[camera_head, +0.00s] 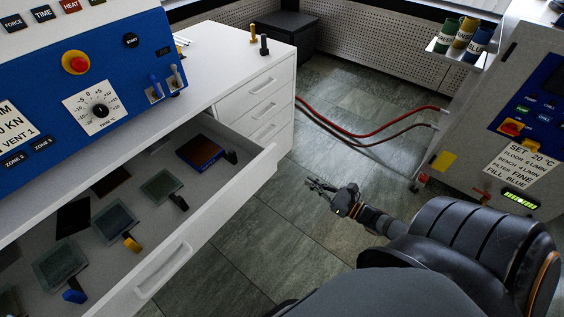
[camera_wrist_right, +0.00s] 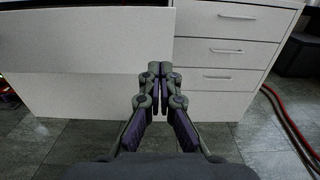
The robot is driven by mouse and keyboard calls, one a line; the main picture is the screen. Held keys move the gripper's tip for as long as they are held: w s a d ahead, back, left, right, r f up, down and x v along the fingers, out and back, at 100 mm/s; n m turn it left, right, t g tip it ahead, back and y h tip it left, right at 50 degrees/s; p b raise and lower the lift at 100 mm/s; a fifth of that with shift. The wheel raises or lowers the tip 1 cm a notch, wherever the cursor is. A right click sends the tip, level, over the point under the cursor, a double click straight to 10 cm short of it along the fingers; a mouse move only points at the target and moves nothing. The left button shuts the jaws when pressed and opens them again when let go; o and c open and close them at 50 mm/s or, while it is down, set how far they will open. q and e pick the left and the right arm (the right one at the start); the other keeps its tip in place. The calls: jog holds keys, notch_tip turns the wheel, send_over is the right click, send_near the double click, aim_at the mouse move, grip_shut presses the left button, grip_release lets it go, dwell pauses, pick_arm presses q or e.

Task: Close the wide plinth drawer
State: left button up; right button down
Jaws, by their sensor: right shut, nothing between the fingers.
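The wide plinth drawer (camera_head: 190,243) is pulled out of the white cabinet at the left of the head view. Its inside shows several flat plates and small handled pieces. Its white front has a long bar handle (camera_head: 163,268). My right gripper (camera_head: 313,184) is over the floor to the right of the drawer, apart from it. In the right wrist view its fingers (camera_wrist_right: 160,68) are together and empty, with white cabinet fronts beyond them. My left gripper is not in view.
A blue press panel (camera_head: 130,60) stands on the cabinet above the drawer. Small drawers (camera_head: 263,86) are at the cabinet's right end. Red hoses (camera_head: 360,134) cross the floor to a grey machine (camera_head: 500,130) at right.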

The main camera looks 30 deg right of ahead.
jog(key=b, duration=0.3)
send_near(272, 159)
jog(key=b+x, duration=0.3)
jog(key=x, duration=0.3)
jog(key=shift+w+f, duration=0.1)
jog(key=shift+f, duration=0.05)
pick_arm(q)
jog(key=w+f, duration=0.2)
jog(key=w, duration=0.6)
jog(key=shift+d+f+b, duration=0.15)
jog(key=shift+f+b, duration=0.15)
pick_arm(e)
jog(key=shift+w+a, duration=0.1)
jog(key=shift+w, duration=0.25)
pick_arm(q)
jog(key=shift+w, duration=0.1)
